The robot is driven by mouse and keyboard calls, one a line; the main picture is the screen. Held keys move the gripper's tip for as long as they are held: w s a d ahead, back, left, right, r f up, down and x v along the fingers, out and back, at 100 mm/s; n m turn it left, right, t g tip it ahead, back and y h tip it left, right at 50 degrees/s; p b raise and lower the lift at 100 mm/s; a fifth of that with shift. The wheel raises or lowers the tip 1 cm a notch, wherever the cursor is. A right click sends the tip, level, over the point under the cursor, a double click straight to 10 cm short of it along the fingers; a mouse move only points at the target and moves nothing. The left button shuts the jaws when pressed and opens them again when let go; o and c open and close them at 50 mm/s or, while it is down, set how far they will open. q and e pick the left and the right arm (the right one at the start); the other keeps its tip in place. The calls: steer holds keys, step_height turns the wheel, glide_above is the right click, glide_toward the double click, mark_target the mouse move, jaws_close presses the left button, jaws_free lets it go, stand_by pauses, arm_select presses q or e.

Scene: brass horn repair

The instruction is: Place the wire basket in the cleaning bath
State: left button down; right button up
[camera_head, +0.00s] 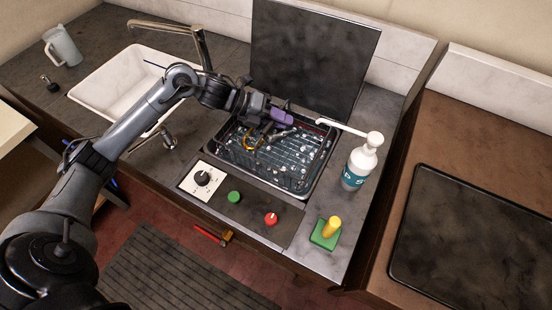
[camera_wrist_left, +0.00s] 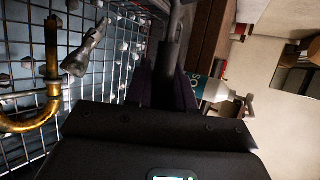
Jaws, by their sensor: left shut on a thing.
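The wire basket (camera_head: 285,163) lies within the outline of the dark rectangular cleaning bath (camera_head: 322,172) in the head view. I cannot tell whether it touches the bath's floor. It holds a curved brass tube (camera_head: 249,142), a silvery part and several small pale pieces. The left wrist view shows the basket's mesh (camera_wrist_left: 110,88), the brass tube (camera_wrist_left: 52,85) and the silvery part (camera_wrist_left: 84,52) close up. My left gripper (camera_head: 279,117) is at the basket's far side, shut on the basket; its fingertips are partly hidden. My right gripper is not in view.
A black panel (camera_head: 315,50) stands upright behind the bath. A white pump bottle (camera_head: 361,163) stands at its right, its spout reaching toward the rim. A control panel with a dial (camera_head: 203,178) lies in front. A white sink (camera_head: 125,85) with a tap is at left.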

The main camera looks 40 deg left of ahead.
arm_select(q)
glide_above(287, 144)
steer(key=s+a, duration=0.2)
steer(key=f, duration=0.3)
steer(key=f+b, duration=0.1)
steer(key=f, duration=0.1)
steer(key=shift+w+d+f, duration=0.1)
steer(key=shift+w+f, duration=0.15)
steer(key=shift+f, duration=0.05)
steer(key=shift+f+b, duration=0.3)
steer(key=shift+f, duration=1.85)
steer(key=c, duration=1)
jaws_free()
steer(key=shift+o, duration=0.2)
steer(key=p+v, duration=0.1)
steer(key=v, duration=1)
steer(key=shift+s+a+p, duration=0.2)
steer(key=shift+p, duration=0.1)
steer(key=shift+s+a+r, duration=0.1)
steer(key=shift+a+r, duration=0.05)
steer(key=shift+r, duration=0.05)
